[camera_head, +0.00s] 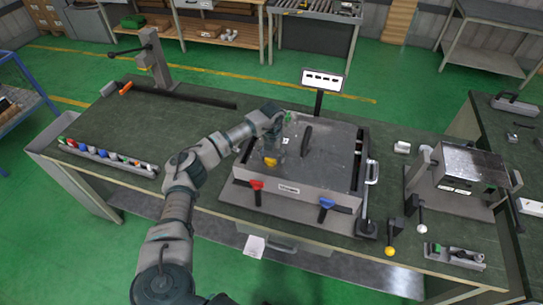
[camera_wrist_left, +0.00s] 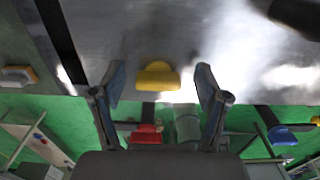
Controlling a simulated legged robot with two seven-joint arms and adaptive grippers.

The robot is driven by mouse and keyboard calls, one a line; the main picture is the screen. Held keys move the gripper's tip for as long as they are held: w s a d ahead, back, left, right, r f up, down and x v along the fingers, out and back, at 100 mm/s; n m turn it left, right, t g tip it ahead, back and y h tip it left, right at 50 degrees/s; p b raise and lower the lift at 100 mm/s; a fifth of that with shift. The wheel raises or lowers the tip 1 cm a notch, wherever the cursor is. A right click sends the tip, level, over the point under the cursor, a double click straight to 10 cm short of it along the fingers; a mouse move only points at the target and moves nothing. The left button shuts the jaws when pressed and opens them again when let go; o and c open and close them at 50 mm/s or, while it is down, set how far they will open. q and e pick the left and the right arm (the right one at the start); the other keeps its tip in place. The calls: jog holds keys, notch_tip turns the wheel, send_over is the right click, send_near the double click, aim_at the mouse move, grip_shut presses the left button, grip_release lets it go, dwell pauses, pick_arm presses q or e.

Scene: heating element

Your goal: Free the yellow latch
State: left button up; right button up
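The yellow latch (camera_head: 270,161) sits on the metal top of the grey box (camera_head: 335,160), towards its left front side in the head view. In the left wrist view the yellow latch (camera_wrist_left: 158,77) shows between the two spread fingers. My left gripper (camera_wrist_left: 160,85) is open and empty, and its fingers stand apart from the latch on both sides. In the head view the left gripper (camera_head: 276,145) points down above the latch, and its fingers are hard to make out. My right gripper is not in view.
A red handle (camera_head: 256,185) and a blue handle (camera_head: 326,203) stick out at the box's front. A black handle (camera_head: 306,140) stands on its top. A small sign (camera_head: 322,80) rises behind it. A metal fixture (camera_head: 465,170) stands to the right.

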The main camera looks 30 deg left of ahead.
pick_arm(q)
jog(key=shift+r, duration=0.1)
jog(key=shift+r, duration=0.1)
notch_tip(320, 180, up, 12)
jog(key=shift+f, duration=0.2)
jog(key=shift+w+a, duration=0.1)
dwell(0.6)
